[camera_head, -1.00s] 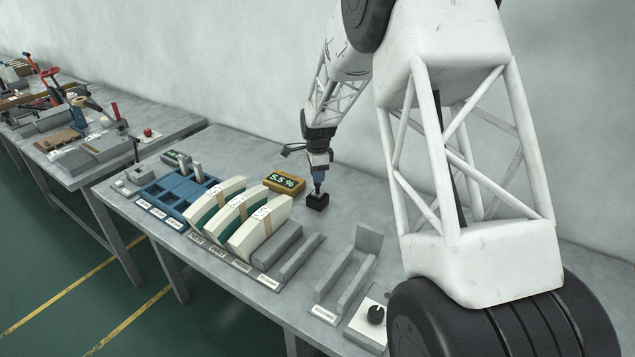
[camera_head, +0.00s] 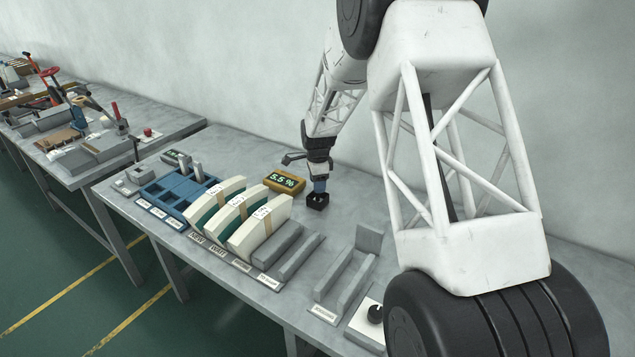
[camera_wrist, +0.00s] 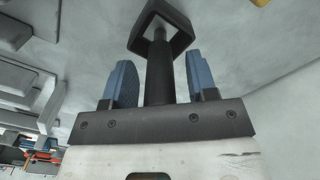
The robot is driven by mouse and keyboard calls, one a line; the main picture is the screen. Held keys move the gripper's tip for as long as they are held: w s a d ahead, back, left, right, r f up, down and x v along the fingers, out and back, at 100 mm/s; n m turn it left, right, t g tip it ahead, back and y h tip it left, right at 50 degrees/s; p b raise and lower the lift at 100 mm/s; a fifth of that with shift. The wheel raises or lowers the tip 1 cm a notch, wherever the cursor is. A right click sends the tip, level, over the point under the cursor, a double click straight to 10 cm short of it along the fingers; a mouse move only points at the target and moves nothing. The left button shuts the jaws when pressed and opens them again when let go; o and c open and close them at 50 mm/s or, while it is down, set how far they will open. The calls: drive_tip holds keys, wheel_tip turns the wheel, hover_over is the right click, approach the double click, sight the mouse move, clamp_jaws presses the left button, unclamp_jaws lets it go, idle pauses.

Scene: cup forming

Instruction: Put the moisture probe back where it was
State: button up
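The moisture probe (camera_wrist: 160,75) shows in the wrist view as a dark upright stem between my two fingers. Its far end is inside a black square holder (camera_wrist: 176,20) with a hollow top. In the head view this holder (camera_head: 317,202) stands on the table, right of the yellow meter (camera_head: 285,181) reading 5.5 %. My gripper (camera_wrist: 164,80) is open around the stem, with a gap on each side. It also shows in the head view (camera_head: 319,187), pointing down just above the holder. The probe's lower tip is hidden in the holder.
Left of the meter stand cream and green curved stacks (camera_head: 243,214) and a blue compartment tray (camera_head: 177,193). Grey channel fixtures (camera_head: 345,281) and a black knob (camera_head: 375,314) are nearer the front right.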

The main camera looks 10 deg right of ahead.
idle(0.3)
wheel_tip(320, 180, up, 12)
drive_tip(key=shift+r, duration=0.15)
idle(0.6)
drive_tip(key=shift+s+r, duration=0.1)
idle(0.5)
drive_tip(key=shift+s+r, duration=0.2)
drive_tip(key=s+r+n+t, duration=0.1)
drive_tip(key=s+r+n, duration=0.45)
drive_tip(key=s, duration=0.75)
drive_tip(key=s+r+n, duration=0.3)
drive_tip(key=s+r, duration=0.5)
drive_tip(key=s, duration=0.5)
drive_tip(key=s+a+f+n+t, duration=0.1)
drive_tip(key=s+n, duration=0.8)
drive_tip(key=s, duration=1.7)
drive_tip(key=shift+s+a+f+t, duration=0.2)
drive_tip(key=shift+f+t, duration=0.1)
drive_tip(key=shift+f, duration=0.45)
